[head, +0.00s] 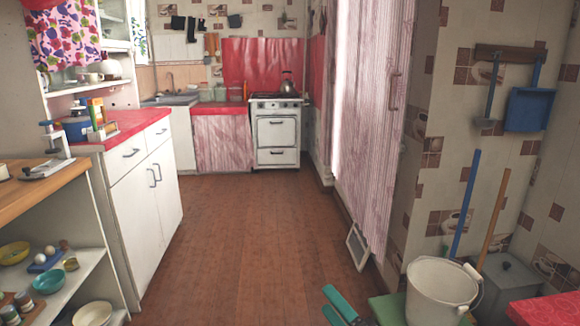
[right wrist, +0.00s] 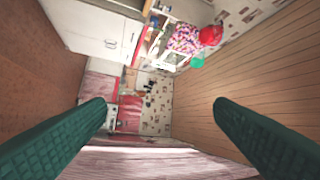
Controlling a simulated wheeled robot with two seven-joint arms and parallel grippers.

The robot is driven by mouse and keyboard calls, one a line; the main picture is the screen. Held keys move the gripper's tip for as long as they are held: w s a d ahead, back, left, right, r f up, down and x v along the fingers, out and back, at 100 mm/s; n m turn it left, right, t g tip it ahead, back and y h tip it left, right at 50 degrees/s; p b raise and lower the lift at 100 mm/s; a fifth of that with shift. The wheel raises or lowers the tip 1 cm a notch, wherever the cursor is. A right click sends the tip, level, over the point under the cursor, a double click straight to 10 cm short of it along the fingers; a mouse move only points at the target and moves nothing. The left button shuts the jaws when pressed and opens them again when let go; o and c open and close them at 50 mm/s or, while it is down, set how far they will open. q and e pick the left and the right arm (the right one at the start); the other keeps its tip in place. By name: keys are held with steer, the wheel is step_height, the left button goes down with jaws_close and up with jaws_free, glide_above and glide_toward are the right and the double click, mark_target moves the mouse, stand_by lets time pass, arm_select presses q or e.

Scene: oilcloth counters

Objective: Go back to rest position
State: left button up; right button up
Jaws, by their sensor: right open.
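My right gripper (head: 341,306) shows as green fingers at the bottom of the head view, above the brown wooden floor. In the right wrist view its two green fingers (right wrist: 163,118) are spread wide apart with nothing between them. The wrist picture is turned, with the kitchen lying sideways behind the fingers. My left gripper is not in the head view.
A white cabinet (head: 150,190) and a wooden-topped shelf (head: 45,182) line the left. The floor (head: 245,235) is clear toward the stove (head: 277,133). A small framed panel (head: 357,246) leans at the right wall.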

steer(key=s+d+f+m+g+h, duration=0.3)
steer(key=d+f+m+h, duration=0.3)
steer(key=f+m, duration=0.45)
steer(key=s+d+f+m+g+h, duration=0.25)
steer(key=d+f+m+h, duration=0.45)
steer(key=f, duration=0.6)
steer(key=s+f+m+g+y+p, duration=0.1)
steer(key=s+f+m+g+p, duration=0.35)
steer(key=s+f, duration=0.7)
steer(key=s+f+m+g+p, duration=0.45)
steer(key=s+f, duration=0.35)
steer(key=s, duration=0.6)
arm_select(q)
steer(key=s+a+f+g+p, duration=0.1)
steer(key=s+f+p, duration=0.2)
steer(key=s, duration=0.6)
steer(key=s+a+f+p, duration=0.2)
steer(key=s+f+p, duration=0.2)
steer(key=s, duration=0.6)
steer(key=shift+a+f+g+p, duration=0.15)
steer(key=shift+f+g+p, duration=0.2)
steer(key=shift+p, duration=0.85)
arm_select(e)
steer(key=s+d+f+g, duration=0.2)
steer(key=s, duration=1.1)
steer(key=shift+s+n, duration=0.3)
steer(key=shift+n, duration=0.15)
